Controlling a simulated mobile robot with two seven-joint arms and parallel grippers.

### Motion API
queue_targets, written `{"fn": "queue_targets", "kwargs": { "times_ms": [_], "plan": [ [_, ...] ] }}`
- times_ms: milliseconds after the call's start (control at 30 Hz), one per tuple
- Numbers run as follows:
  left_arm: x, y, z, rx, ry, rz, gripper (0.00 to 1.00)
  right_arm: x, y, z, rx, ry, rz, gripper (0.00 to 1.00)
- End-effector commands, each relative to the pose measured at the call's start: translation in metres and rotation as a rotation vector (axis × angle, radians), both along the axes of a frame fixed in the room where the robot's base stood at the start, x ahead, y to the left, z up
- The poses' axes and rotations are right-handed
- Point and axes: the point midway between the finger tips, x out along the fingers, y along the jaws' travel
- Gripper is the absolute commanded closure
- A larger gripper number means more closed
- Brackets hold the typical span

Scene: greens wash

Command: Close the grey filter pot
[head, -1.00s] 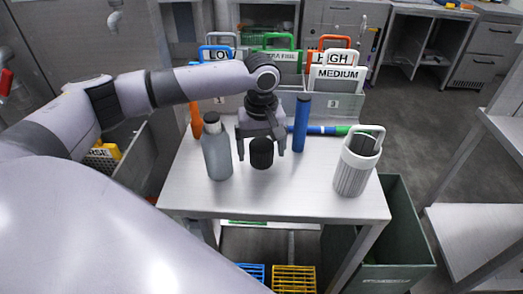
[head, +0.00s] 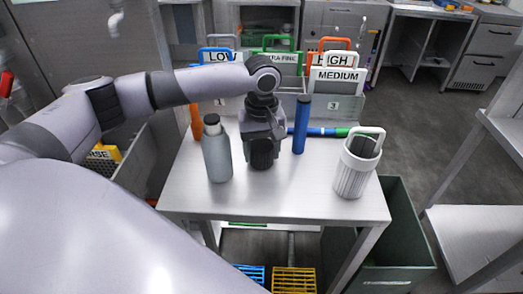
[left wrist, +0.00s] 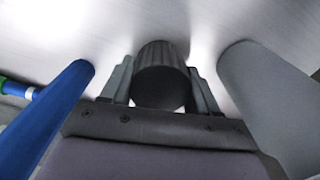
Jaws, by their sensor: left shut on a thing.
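A black ribbed cap (left wrist: 162,70) sits between the fingers of my left gripper (left wrist: 160,90). In the head view my left gripper (head: 263,158) is low over the table, right of the grey pot, and shut on this cap, which is mostly hidden there. My right gripper is not in view.
A blue pot (head: 301,125) with a dark top stands close to the right of my left gripper. A blue and green rod (head: 332,131) lies behind it. A white ribbed container (head: 354,172) stands at the table's right. Labelled racks (head: 337,82) line the back. The table's front is clear.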

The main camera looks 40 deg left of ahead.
Motion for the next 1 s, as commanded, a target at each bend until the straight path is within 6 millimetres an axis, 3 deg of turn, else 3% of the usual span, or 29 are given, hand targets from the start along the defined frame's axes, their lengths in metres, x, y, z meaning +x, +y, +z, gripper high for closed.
{"fn": "queue_targets", "kwargs": {
  "times_ms": [267, 700, 833, 1000],
  "plan": [
    [0.001, 0.000, 0.043, -0.001, -0.006, 0.001, 0.69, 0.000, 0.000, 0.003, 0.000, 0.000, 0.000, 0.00],
    [0.001, -0.001, 0.162, -0.002, -0.005, 0.000, 0.69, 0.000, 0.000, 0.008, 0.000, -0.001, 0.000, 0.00],
    [0.001, 0.000, 0.184, -0.001, -0.004, 0.001, 0.69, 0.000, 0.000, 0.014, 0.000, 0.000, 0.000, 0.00],
    [0.000, 0.000, 0.195, 0.000, -0.001, 0.001, 0.69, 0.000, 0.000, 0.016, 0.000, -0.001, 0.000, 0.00]
  ]
}}
